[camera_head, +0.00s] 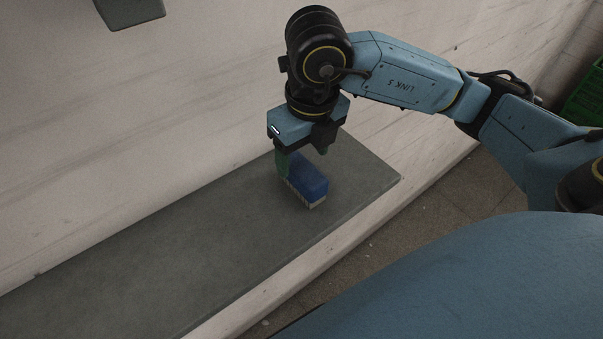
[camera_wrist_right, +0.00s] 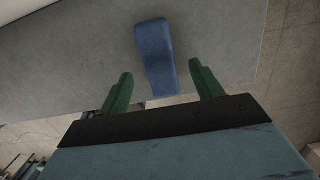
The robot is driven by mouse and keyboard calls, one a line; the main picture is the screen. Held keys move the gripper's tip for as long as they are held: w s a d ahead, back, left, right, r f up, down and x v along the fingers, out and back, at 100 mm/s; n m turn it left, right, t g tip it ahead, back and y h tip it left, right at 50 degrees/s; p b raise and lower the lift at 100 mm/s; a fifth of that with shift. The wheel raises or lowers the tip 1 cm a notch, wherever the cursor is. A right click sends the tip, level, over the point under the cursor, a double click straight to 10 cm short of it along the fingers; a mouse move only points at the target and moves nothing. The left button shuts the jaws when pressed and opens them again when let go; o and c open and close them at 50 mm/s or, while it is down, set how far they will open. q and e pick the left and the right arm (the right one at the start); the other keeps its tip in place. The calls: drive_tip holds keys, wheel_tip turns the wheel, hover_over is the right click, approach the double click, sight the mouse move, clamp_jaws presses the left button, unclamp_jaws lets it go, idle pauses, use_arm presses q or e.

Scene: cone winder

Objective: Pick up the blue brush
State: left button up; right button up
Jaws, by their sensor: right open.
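The blue brush (camera_head: 309,177) has a blue block back and pale bristles pointing down. It rests on the grey slab in the head view. No contact shows there. In the head view one finger overlaps the brush's left edge; whether it touches I cannot tell. My left gripper is out of view.
The grey slab (camera_head: 160,260) lies along a pale stone surface (camera_head: 150,130) and is clear apart from the brush. A dark grey block (camera_head: 130,10) shows at the top left. The tiled floor (camera_head: 420,215) lies beyond the edge. A green crate (camera_head: 585,100) stands at the far right.

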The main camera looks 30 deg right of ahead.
sight(301, 166)
drive_tip(key=f, duration=0.4)
drive_tip(key=shift+w+f+p, duration=0.1)
drive_tip(key=shift+w+p, duration=0.2)
drive_tip(key=shift+p, duration=0.05)
drive_tip(key=c, duration=1.1)
wheel_tip(301, 166, up, 10)
drive_tip(key=shift+r+b, duration=0.1)
drive_tip(key=shift+b, duration=0.35)
drive_tip(key=o, duration=0.4)
drive_tip(key=shift+c, duration=1.2)
